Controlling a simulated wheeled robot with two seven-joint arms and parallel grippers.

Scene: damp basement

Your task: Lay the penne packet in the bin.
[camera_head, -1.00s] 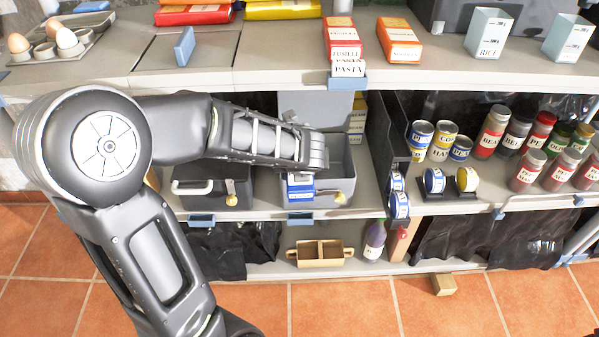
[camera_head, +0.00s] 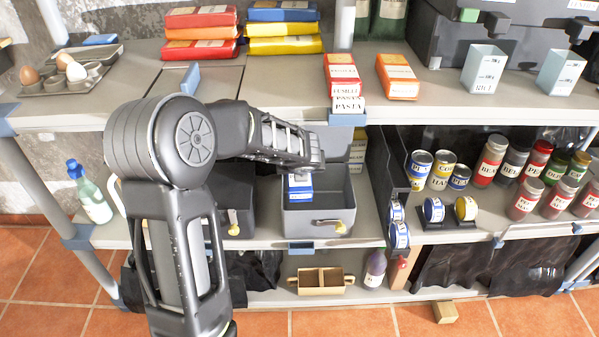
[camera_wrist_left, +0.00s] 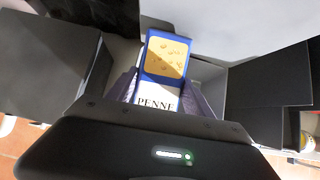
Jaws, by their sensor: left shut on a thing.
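The penne packet (camera_head: 300,187) is blue and white. In the left wrist view the packet (camera_wrist_left: 166,58) shows a yellow pasta picture and the word PENNE. My left gripper (camera_head: 303,170) is shut on it, with one finger on each side. The packet hangs upright at the left part of the mouth of the grey bin (camera_head: 316,227), which stands on the middle shelf. I cannot tell whether the packet touches the bin's floor. The bin's wall also shows in the left wrist view (camera_wrist_left: 210,85). My right gripper is out of view.
A dark box (camera_head: 236,205) stands close left of the bin, and a dark upright panel (camera_head: 385,165) is to its right. A wooden caddy (camera_head: 320,281) sits on the shelf below.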

